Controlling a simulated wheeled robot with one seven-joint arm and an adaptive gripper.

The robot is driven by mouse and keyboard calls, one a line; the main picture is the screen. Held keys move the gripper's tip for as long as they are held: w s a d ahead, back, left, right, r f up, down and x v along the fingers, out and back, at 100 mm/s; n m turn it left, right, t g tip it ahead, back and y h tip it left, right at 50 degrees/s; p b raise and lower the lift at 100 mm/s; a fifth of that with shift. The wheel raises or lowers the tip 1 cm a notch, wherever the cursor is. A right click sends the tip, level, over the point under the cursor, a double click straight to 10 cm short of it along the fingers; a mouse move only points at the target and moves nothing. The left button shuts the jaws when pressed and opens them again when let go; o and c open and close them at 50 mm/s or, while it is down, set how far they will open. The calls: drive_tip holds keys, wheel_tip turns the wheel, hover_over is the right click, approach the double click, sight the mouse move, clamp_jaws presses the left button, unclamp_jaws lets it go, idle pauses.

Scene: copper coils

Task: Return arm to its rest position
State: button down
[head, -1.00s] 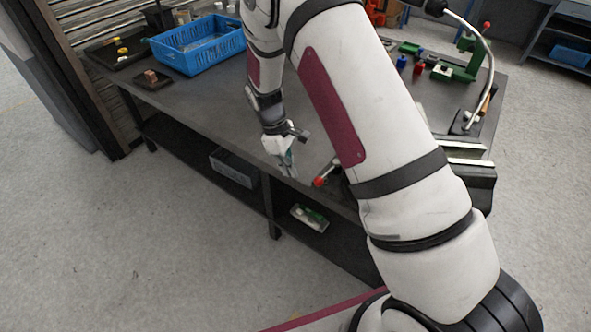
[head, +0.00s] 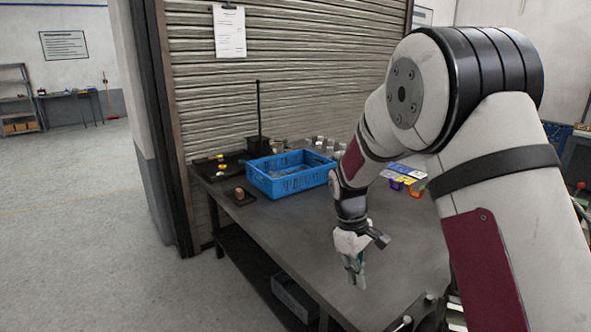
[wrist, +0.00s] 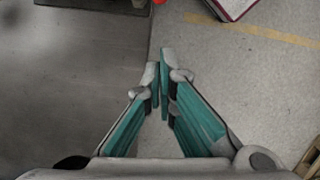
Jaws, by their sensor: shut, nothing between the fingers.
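My gripper (head: 357,272) points down over the front part of the dark workbench (head: 262,222) in the head view. My white arm comes in from the right and hides much of the bench's right side. In the wrist view my gripper (wrist: 163,68) shows its teal-lined fingers drawn together at the tips, with nothing between them. Below it in that view are the dark bench top on the left and the grey floor on the right. A copper-brown coil (head: 239,193) sits on a small dark tray at the bench's left end.
A blue crate (head: 290,184) stands on the bench, behind and left of my gripper. A dark tray with small yellow parts (head: 221,166) lies at the far left. Several coloured bins (head: 405,180) are partly behind my arm. The floor left of the bench is clear.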

drive_tip(key=s+d+r+m+t+y, duration=0.1)
drive_tip(key=s+r+m+t, duration=0.1)
drive_tip(key=s+r, duration=0.55)
drive_tip(key=s+d+r+m+t, duration=0.15)
drive_tip(key=s+r, duration=0.25)
drive_tip(key=r, duration=0.6)
drive_tip(key=s+r+m+t, duration=0.1)
drive_tip(key=s+r+m, duration=0.1)
drive_tip(key=s, duration=0.6)
drive_tip(key=s+r+m+t, duration=0.2)
drive_tip(key=s+m, duration=0.1)
drive_tip(key=s, duration=0.5)
drive_tip(key=shift+s+d+y, duration=0.15)
drive_tip(key=shift+d+y, duration=0.2)
drive_tip(key=shift+y, duration=0.05)
